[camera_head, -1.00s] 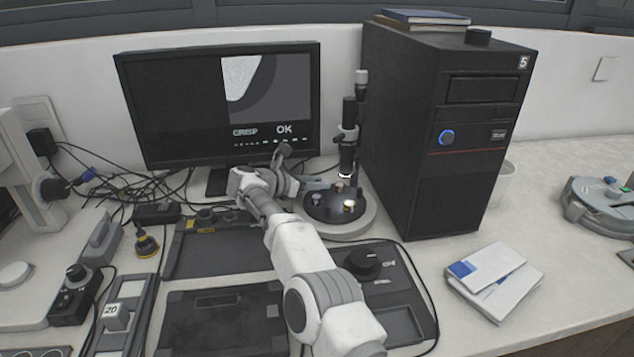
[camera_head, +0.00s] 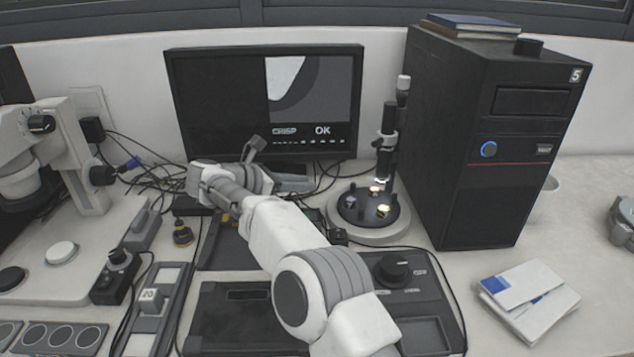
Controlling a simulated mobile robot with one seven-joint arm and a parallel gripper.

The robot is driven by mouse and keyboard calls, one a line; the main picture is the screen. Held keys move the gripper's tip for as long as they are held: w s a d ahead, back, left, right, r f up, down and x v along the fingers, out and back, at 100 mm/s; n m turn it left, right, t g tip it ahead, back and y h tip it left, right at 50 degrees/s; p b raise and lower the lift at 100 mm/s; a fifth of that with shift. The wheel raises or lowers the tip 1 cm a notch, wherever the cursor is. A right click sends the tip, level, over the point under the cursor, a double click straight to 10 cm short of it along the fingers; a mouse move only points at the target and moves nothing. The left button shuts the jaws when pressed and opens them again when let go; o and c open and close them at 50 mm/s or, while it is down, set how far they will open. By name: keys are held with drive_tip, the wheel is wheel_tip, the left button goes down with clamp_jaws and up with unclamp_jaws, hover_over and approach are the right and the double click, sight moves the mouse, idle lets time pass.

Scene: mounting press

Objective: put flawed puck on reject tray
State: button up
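A round black stage (camera_head: 367,219) on a pale base stands under a slim upright microscope (camera_head: 387,145). It carries small pucks: one at the front right (camera_head: 383,211), one at the left (camera_head: 350,202) and one at the back (camera_head: 375,189). I cannot tell which is flawed.
The monitor (camera_head: 215,110) reads "CRISP" and "OK". A tall black computer (camera_head: 480,150) stands close right of the stage. Another dark tray (camera_head: 215,335) and a knobbed control box (camera_head: 420,300) lie in front.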

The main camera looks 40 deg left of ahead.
drive_tip(key=shift+s+a+r, duration=0.1)
drive_tip(key=shift+s+r, duration=0.05)
drive_tip(key=shift+s, duration=0.2)
